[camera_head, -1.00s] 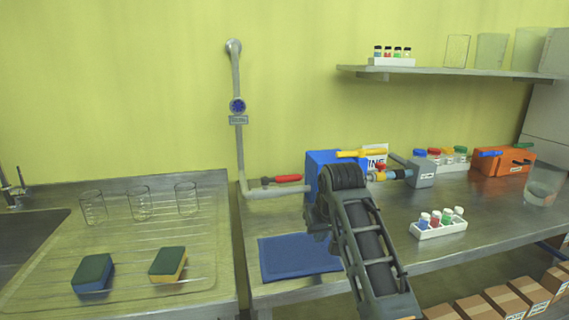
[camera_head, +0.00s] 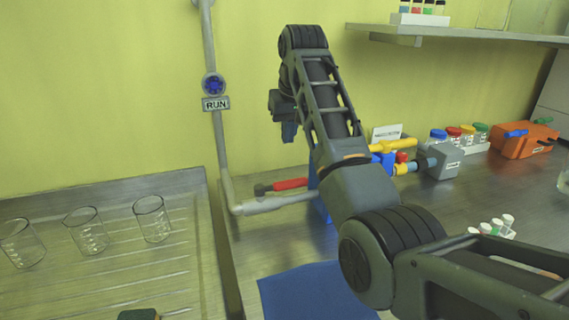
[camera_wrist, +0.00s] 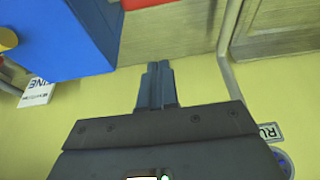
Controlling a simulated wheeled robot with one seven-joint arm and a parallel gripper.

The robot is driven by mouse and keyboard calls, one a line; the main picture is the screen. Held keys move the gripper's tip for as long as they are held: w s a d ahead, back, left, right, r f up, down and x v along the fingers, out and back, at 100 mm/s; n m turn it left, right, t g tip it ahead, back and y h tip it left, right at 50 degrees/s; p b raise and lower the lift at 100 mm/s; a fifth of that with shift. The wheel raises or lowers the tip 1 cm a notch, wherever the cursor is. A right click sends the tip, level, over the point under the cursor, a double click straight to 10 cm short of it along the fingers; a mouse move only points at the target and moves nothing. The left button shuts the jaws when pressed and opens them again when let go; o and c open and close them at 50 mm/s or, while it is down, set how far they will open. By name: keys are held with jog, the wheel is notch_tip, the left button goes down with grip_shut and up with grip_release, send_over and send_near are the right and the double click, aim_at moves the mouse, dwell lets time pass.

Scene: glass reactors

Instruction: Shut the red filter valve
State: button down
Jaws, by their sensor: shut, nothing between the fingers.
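A red valve handle (camera_head: 290,184) lies about level beside the grey pipe (camera_head: 275,203), left of the blue box (camera_head: 319,205). In the wrist view a sliver of red (camera_wrist: 145,3) shows at the top edge, next to the blue box (camera_wrist: 65,40). My gripper (camera_head: 289,132) hangs in the air in front of the wall, above the red handle in the picture and apart from it. Its fingers (camera_wrist: 158,70) are together and empty. My arm hides most of the blue box in the head view.
A yellow handle (camera_head: 395,146) and a small red knob (camera_head: 401,157) sit right of my arm. A RUN sign (camera_head: 215,104) and blue dial (camera_head: 214,84) are on the upright pipe. Glass beakers (camera_head: 85,230) stand left. A shelf (camera_head: 460,34) juts out upper right.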

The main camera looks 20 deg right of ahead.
aim_at(281, 186)
notch_tip(281, 186, down, 10)
jog(key=p, duration=0.3)
jog(key=shift+s, duration=0.3)
dwell(0.7)
dwell(0.4)
